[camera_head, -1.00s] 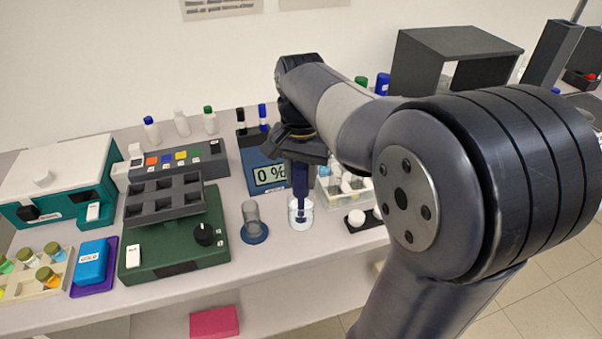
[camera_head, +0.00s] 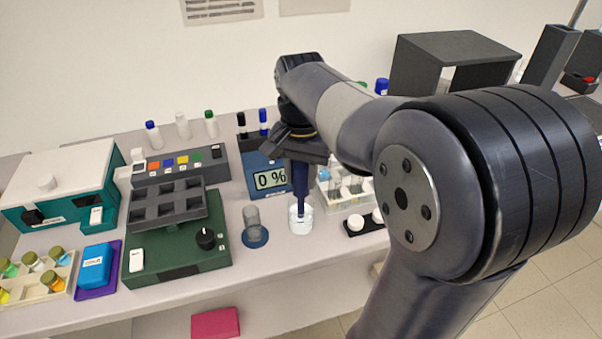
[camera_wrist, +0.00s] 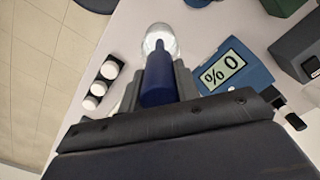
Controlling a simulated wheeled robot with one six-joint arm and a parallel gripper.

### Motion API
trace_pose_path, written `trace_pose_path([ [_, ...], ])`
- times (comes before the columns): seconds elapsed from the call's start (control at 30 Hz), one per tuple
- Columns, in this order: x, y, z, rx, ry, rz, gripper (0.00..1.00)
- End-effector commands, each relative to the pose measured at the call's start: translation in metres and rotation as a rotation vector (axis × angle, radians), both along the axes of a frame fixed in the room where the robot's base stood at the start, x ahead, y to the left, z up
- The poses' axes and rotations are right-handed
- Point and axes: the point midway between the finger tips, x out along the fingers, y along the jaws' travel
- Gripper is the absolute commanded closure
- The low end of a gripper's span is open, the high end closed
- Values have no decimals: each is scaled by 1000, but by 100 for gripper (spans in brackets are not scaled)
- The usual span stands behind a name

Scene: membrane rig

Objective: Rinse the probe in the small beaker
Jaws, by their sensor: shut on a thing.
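A dark blue probe (camera_head: 300,181) is held upright in my gripper (camera_head: 300,160), its lower end inside the small clear beaker (camera_head: 301,222). In the wrist view the blue probe (camera_wrist: 158,78) sits between the two fingers of my gripper (camera_wrist: 158,88), and the beaker (camera_wrist: 160,32) shows around its tip. Whether the tip touches the beaker's wall or bottom cannot be told. The blue meter (camera_head: 262,178) behind the beaker reads "0 %"; it also shows in the wrist view (camera_wrist: 238,70).
A grey cylinder on a blue round base (camera_head: 254,236) stands just left of the beaker. A black strip with white caps (camera_head: 365,224) and a clear rack (camera_head: 343,190) stand to the right. A green device (camera_head: 180,252) is farther left.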

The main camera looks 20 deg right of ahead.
Motion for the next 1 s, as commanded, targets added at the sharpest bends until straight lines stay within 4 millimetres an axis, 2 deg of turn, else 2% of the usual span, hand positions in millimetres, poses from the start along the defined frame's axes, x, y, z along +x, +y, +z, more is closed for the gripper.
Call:
trace_pose_path([
  [0.03,0,0,12,-1,-1,0,86],
  [0.7,0,0,78,0,-1,0,86],
  [1.0,0,0,79,0,0,0,86],
])
